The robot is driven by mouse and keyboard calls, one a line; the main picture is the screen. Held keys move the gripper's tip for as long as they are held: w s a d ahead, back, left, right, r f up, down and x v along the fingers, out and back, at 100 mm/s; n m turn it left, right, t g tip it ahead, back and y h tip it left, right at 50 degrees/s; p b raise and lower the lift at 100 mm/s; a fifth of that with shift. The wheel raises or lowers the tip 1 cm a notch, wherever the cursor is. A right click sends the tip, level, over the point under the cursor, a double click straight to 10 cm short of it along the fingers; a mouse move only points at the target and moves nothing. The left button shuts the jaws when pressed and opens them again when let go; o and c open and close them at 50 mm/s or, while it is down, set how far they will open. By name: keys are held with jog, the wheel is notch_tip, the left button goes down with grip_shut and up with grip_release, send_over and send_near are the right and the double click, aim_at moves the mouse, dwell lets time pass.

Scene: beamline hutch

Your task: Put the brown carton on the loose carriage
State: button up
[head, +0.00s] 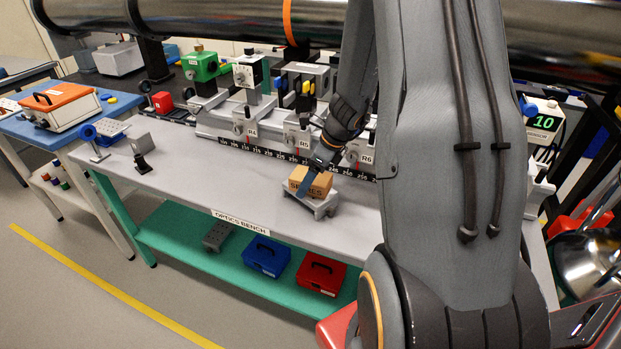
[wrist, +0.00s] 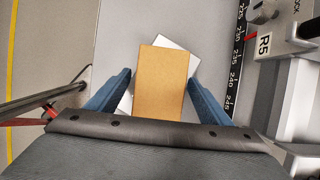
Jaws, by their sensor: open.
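The brown carton (head: 313,182) sits on a small light-grey carriage (head: 323,209) on the optics bench, in front of the rail near the R5 and R6 labels. In the wrist view the carton (wrist: 163,80) lies turned relative to the pale carriage (wrist: 190,63), whose corners show on both sides of it. My gripper (wrist: 155,92) is open, its blue fingers on either side of the carton with small gaps. In the head view my gripper (head: 312,178) is down at the carton. The carton's near end is hidden in the wrist view.
The rail with several carriages and a scale (head: 270,148) runs behind the carton. The bench top (head: 200,180) to the left is mostly clear. Small optics mounts (head: 140,150) stand at its left end. A blue case (head: 267,256) and a red case (head: 320,273) sit on the green lower shelf.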

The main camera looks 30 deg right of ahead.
jog(key=v, duration=1.1)
jog(key=shift+r+b, duration=0.15)
jog(key=shift+b, duration=0.2)
jog(key=s+a+n+g+h, duration=0.1)
jog(key=s+a+n, duration=0.5)
jog(key=n, duration=0.8)
jog(key=s+a+n+h, duration=0.1)
jog(key=s+a+n, duration=0.5)
jog(key=a+n, duration=0.5)
jog(key=n, duration=0.3)
jog(key=shift+a+g+h, duration=0.35)
jog(key=shift+g+h, duration=0.05)
notch_tip(320, 180, down, 2)
jog(key=shift+f+b, duration=0.1)
jog(key=shift+b, duration=0.8)
